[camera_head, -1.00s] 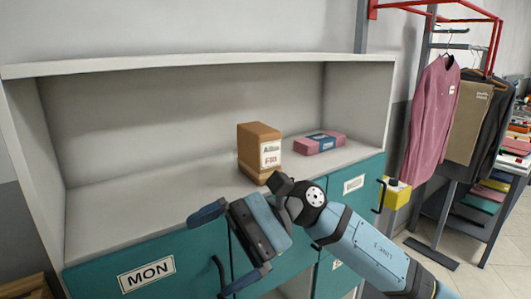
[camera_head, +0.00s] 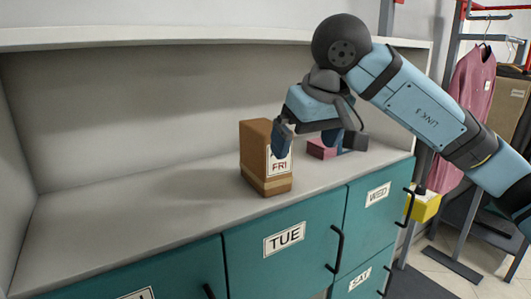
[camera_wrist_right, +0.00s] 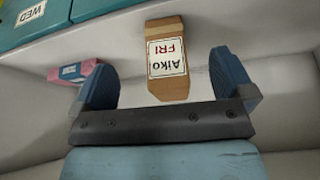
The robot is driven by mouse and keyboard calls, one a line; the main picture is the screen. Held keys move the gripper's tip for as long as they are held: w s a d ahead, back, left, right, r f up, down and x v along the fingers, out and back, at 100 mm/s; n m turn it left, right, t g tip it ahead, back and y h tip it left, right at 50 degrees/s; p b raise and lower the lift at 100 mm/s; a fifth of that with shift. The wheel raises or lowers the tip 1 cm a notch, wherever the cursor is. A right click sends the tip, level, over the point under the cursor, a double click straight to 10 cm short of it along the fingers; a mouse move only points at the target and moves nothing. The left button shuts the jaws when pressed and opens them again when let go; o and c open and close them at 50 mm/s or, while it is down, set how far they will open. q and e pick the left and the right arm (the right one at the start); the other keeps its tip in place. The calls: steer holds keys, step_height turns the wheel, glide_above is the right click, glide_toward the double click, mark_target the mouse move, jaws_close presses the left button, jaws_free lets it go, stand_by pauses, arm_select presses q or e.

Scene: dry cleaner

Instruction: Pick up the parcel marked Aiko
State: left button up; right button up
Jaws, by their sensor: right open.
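The parcel marked Aiko is a brown cardboard box (camera_head: 254,153) standing upright on the grey shelf (camera_head: 150,215). Its white label shows FRI in the head view; my right finger hides the name there. In the right wrist view the parcel (camera_wrist_right: 158,29) shows "Aiko FRI" in full. My right gripper (camera_head: 309,138) is open and empty, in front of the parcel's label side. In the wrist view the parcel appears between the two fingers (camera_wrist_right: 162,62), with a gap on each side. My left gripper is not in view.
A pink box with a blue band (camera_head: 321,149) lies right of the parcel, partly behind my gripper. Teal drawers marked TUE (camera_head: 284,240) and WED are below the shelf. The shelf's left part is clear. A shelf board overhangs above.

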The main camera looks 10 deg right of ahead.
steer(key=p, duration=0.1)
glide_above(265, 155)
steer(key=d, duration=0.3)
steer(key=x, duration=0.5)
steer(key=shift+w+d+f+p, duration=0.15)
steer(key=shift+w+d+p, duration=0.1)
steer(key=shift+p, duration=0.1)
steer(key=shift+s, duration=0.1)
steer(key=c, duration=1.2)
